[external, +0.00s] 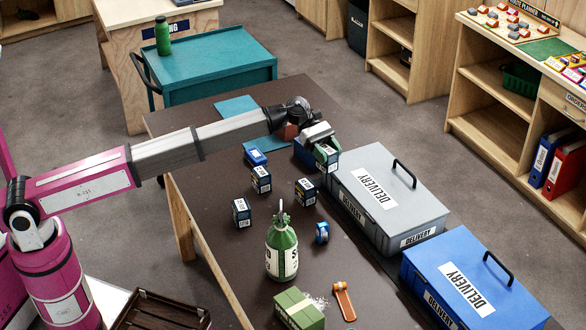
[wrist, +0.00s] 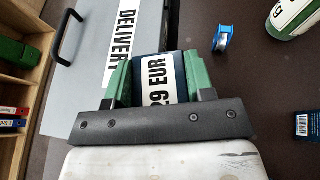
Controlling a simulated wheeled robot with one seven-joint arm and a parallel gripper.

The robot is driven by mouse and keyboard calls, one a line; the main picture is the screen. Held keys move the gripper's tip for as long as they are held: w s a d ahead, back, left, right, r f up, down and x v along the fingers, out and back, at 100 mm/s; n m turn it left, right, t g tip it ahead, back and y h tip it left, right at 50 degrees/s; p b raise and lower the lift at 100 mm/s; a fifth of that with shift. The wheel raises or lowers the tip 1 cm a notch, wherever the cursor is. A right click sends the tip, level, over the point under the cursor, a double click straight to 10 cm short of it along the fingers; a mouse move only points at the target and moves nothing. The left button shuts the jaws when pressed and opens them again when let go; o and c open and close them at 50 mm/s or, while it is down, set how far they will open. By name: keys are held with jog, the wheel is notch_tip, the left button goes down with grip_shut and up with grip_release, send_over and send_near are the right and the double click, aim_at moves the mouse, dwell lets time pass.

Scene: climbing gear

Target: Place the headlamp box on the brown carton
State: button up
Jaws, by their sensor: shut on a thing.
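My gripper (wrist: 160,90) has green fingers and is shut on a dark blue box (wrist: 172,65) with a white "29 EUR" label, which I take to be the headlamp box. In the external view my gripper (external: 326,152) is over the far part of the dark table, beside the grey delivery case. Dark blue surfaces (external: 304,153) show beside the fingers; how far the held box is above the table is unclear. A small reddish-brown surface (external: 288,131) shows behind my wrist; I cannot tell whether it is the brown carton. No other brown carton is clearly visible.
Several small dark blue boxes (external: 261,180) stand on the table (external: 215,240). Grey (external: 388,197) and blue (external: 472,283) delivery cases line the right.

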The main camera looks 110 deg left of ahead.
jog(key=s+a+r+n+t+y, duration=0.1)
jog(key=s+a+r, duration=0.2)
jog(key=s+a, duration=1.4)
jog(key=s+a+r+n+t+y, duration=0.15)
jog(key=s+a+r, duration=0.25)
jog(key=s+a, duration=1.35)
jog(key=shift+g+y, duration=0.25)
jog(key=shift+g, duration=0.3)
jog(key=shift+w+d+f, duration=0.45)
jog(key=shift+w+f, duration=1.1)
jog(key=shift+f, duration=0.35)
jog(key=shift+w+d+f, duration=0.5)
jog(key=shift+w+f, duration=1)
jog(key=shift+f, duration=0.4)
jog(key=shift+w+d+f, duration=0.45)
jog(key=shift+w+f, duration=1.1)
jog(key=shift+f, duration=0.35)
jog(key=shift+f, duration=0.45)
jog(key=o, duration=1)
jog(key=shift+r, duration=0.1)
